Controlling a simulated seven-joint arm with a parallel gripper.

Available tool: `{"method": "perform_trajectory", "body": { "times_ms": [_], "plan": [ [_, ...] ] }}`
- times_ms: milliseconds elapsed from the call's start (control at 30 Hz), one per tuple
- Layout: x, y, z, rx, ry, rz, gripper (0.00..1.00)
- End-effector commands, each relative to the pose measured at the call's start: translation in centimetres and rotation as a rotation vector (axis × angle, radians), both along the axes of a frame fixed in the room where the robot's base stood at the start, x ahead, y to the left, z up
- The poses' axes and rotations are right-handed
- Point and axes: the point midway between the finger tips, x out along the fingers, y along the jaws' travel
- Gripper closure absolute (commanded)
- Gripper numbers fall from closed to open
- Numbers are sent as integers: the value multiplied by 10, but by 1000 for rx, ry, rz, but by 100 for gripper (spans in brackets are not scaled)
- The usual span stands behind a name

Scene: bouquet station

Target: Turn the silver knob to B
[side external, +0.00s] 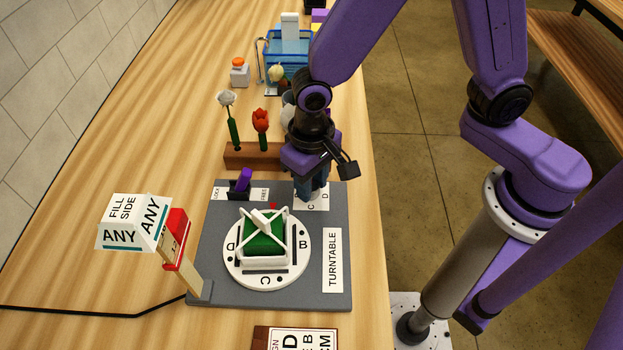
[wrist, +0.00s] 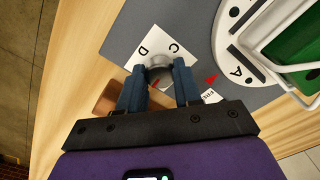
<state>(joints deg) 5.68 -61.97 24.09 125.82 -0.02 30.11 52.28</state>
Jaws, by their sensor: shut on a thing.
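The silver knob (wrist: 159,63) is between my fingers in the wrist view, on a white label (wrist: 133,55) where the letters C and D show. The rest of the label is hidden by my gripper. A small red mark shows on the knob, on the side toward my palm. My gripper (wrist: 158,72) is shut on the knob, with one blue finger on each side. In the side view my gripper (side external: 311,190) reaches down to the label and hides the knob.
The white turntable disc (side external: 300,268) carries a green block in a white frame; its A faces a red pointer (wrist: 212,78). A purple lever (side external: 244,179) is beside the knob label. A wooden flower rack (side external: 245,155) stands behind, and a fill-side sign (side external: 133,222) left.

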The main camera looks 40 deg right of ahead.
Motion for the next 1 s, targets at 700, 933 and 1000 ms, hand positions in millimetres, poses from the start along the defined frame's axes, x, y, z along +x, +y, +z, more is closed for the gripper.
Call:
{"method": "perform_trajectory", "body": {
  "times_ms": [700, 933, 1000],
  "plan": [
    [0, 0, 1, 1, -2, 617, 97],
    [1, 1, 1, 1, -3, 837, 97],
    [1, 1, 1, 1, -3, 903, 97]
  ]
}}
